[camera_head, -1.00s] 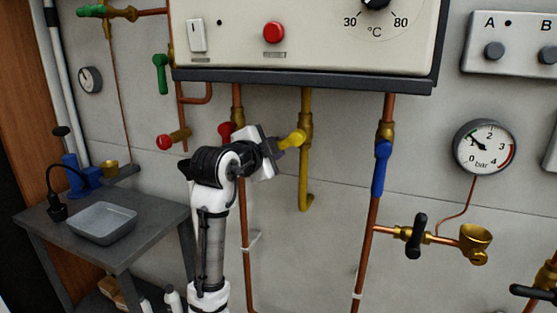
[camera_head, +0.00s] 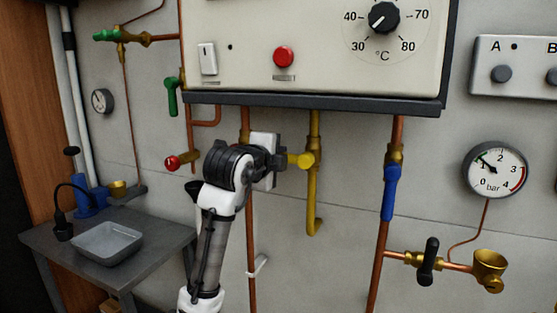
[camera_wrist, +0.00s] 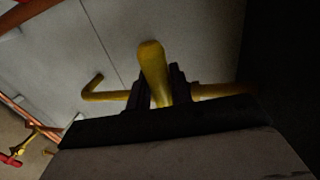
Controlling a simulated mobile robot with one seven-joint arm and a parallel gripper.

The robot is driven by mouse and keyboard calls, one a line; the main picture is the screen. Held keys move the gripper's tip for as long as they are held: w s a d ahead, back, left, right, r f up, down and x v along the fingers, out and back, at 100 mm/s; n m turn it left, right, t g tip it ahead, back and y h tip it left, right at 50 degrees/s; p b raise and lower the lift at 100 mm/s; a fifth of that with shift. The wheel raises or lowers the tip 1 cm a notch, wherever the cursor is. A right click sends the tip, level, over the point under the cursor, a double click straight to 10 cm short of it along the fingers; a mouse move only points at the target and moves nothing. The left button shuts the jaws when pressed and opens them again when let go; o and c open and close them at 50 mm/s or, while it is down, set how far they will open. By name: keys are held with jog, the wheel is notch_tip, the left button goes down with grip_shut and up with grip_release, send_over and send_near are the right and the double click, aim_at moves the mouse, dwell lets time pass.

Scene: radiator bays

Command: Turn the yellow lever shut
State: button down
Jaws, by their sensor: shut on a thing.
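The yellow lever (camera_head: 303,160) sticks out sideways to the left from its valve on the vertical yellow pipe (camera_head: 313,200), below the boiler. It lies about level, across the pipe. My gripper (camera_head: 284,160) comes from the left and is shut on the lever. In the wrist view the lever (camera_wrist: 152,68) stands between the two dark fingers of my gripper (camera_wrist: 158,88), with its rounded end showing past them. The yellow pipe (camera_wrist: 105,96) runs behind, its bent end at the left. My wrist hides part of the lever in the head view.
The boiler's dark lower edge (camera_head: 330,103) runs just above my gripper. A copper pipe with a blue lever (camera_head: 390,190) is at the right, and a green lever (camera_head: 171,97) and red knob (camera_head: 172,162) at the left. A grey table (camera_head: 165,240) with a tray (camera_head: 106,242) stands lower left.

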jog(key=shift+r, duration=0.1)
jog(key=c, duration=1.3)
grip_release()
jog(key=b+v, duration=0.3)
jog(key=v, duration=1.1)
jog(key=shift+w, duration=0.1)
